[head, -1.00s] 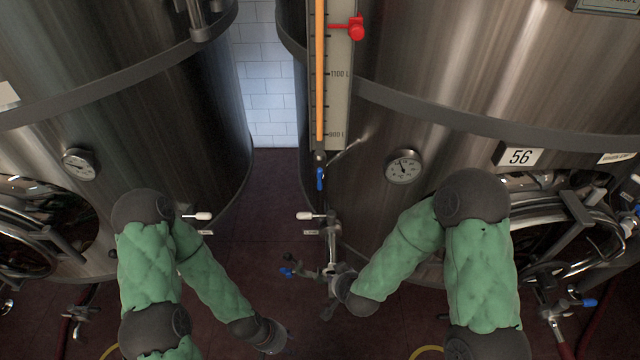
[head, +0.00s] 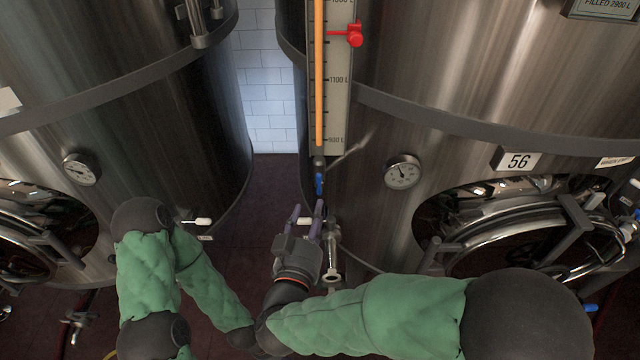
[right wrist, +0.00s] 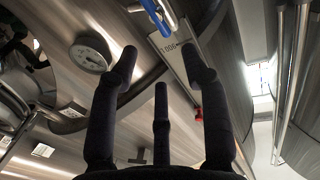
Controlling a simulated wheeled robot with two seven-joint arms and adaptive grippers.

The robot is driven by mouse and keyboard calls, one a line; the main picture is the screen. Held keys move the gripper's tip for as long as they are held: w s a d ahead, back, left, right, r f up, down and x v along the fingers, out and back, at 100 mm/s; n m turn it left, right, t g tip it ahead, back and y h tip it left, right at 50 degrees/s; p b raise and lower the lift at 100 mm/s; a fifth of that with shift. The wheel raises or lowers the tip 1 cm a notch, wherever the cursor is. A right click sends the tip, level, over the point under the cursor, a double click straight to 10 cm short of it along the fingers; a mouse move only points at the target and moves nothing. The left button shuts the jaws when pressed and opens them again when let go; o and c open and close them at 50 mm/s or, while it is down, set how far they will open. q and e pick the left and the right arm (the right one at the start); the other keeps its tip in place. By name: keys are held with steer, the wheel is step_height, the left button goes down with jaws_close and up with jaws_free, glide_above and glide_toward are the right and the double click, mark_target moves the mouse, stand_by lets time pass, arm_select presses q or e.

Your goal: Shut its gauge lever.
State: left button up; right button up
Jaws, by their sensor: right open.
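The gauge lever (head: 319,184) is a small blue handle at the foot of the level gauge (head: 338,100) on tank 56. It hangs about vertical, in line with the orange gauge column. In the right wrist view the blue lever (right wrist: 154,14) shows at the top, beyond the fingertips. My right gripper (head: 307,210) is open and empty, fingers pointing up, just below and slightly left of the lever. A gap between fingers and lever is hard to judge. Its fingers (right wrist: 160,70) are spread in the wrist view. My left gripper is not visible.
Tank 56 (head: 450,60) stands right and another steel tank (head: 100,130) left, with a narrow gap between them. A white-tipped sampling handle (head: 203,221) sticks out from the left tank. A valve fitting (head: 333,240) is close beside my right gripper. A dial (head: 403,172) sits right of the gauge.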

mark_target(321, 182)
steer(key=w, duration=0.3)
steer(key=w+d+b, duration=0.1)
steer(key=w, duration=0.2)
steer(key=w+d, duration=0.1)
steer(key=w, duration=0.2)
steer(key=shift+w+b, duration=0.4)
